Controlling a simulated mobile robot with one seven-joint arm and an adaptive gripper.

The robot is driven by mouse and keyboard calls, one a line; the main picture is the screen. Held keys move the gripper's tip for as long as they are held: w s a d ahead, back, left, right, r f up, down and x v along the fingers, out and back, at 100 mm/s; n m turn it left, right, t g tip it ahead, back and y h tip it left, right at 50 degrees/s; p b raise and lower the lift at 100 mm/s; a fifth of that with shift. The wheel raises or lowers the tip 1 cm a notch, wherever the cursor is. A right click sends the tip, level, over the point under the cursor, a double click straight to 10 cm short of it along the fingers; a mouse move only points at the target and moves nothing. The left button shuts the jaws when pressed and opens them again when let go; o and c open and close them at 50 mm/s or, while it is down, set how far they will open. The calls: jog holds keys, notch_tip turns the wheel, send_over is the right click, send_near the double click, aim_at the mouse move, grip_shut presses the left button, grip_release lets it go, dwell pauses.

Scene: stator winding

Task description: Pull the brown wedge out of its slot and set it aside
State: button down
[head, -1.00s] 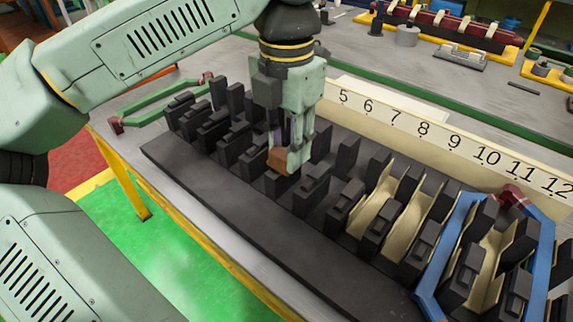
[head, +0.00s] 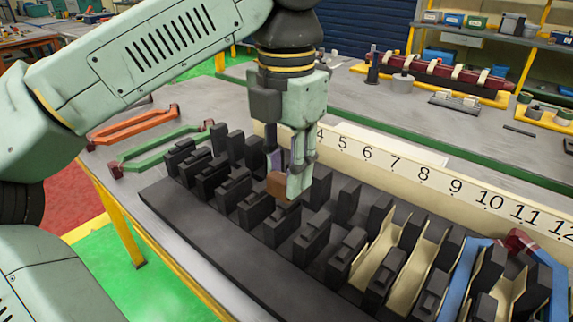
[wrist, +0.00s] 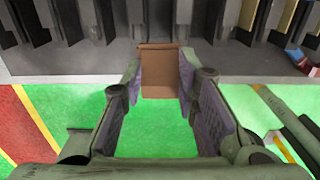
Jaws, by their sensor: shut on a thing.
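My gripper (head: 288,180) is shut on the brown wedge (head: 277,185), which sits between its fingertips. In the wrist view the wedge (wrist: 160,72) shows as a brown block between the two purple-grey finger pads. In the head view the wedge appears raised above the dark stator (head: 215,235), over its row of black blocks. One finger hides part of the wedge. I cannot tell which slot it came from.
Black blocks (head: 310,240) stand in rows under and around my gripper. Cream liners (head: 375,250) and a blue coil (head: 465,275) sit in slots at the right. A numbered board (head: 455,190) runs behind. Green and orange coils (head: 135,125) lie at the left.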

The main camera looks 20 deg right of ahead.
jog(key=shift+f+b, duration=1.75)
jog(key=shift+f, duration=1.05)
